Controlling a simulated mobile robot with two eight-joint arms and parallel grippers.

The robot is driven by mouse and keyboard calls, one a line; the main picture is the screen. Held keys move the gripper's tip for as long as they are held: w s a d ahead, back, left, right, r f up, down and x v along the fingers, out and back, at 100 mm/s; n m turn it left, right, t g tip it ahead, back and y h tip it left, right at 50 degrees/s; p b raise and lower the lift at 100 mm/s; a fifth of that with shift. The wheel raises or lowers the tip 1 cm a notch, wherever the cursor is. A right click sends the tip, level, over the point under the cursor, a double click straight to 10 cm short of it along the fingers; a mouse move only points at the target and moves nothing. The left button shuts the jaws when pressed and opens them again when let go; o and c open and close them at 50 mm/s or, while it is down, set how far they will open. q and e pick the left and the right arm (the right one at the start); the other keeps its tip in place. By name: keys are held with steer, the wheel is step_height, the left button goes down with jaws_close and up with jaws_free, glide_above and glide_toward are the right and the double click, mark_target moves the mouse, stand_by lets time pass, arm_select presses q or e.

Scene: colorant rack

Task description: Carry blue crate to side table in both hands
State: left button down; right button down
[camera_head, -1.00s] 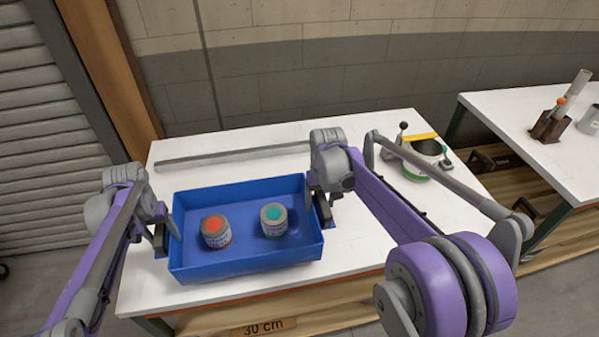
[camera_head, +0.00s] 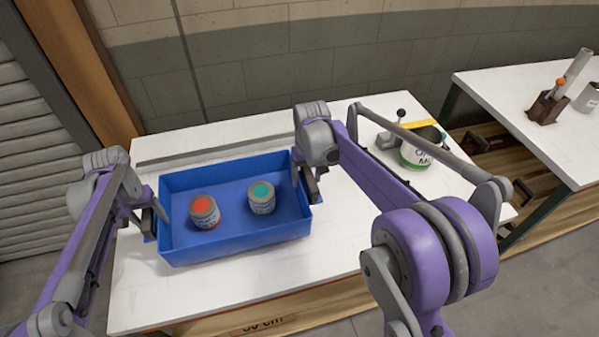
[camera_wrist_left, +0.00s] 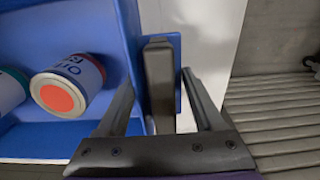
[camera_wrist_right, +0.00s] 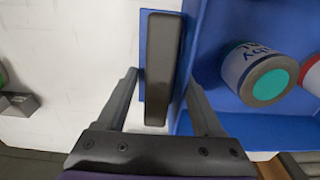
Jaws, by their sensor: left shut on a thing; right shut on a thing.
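The blue crate (camera_head: 235,243) is over the white table in front of me, looking roughly level. Inside it stand a tin with an orange-red top (camera_head: 205,212) and a tin with a teal top (camera_head: 262,197). My left gripper (camera_head: 153,222) is shut on the dark handle at the crate's left end; the handle (camera_wrist_left: 160,80) lies between the fingers in the left wrist view. My right gripper (camera_head: 309,184) is shut on the handle at the right end, also seen in the right wrist view (camera_wrist_right: 162,70). The crate's underside is hidden, so I cannot tell its height above the table.
The white table (camera_head: 135,290) carries a grey rail (camera_head: 215,152) behind the crate and a white-and-green pot (camera_head: 418,150) at right. A second white table (camera_head: 510,100) stands at right, with a brown holder (camera_head: 546,108) and a grey cup (camera_head: 588,97). A floor gap separates them.

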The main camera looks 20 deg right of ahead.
arm_select(q)
steer(key=shift+f, duration=0.1)
arm_select(e)
steer(key=shift+f, duration=0.1)
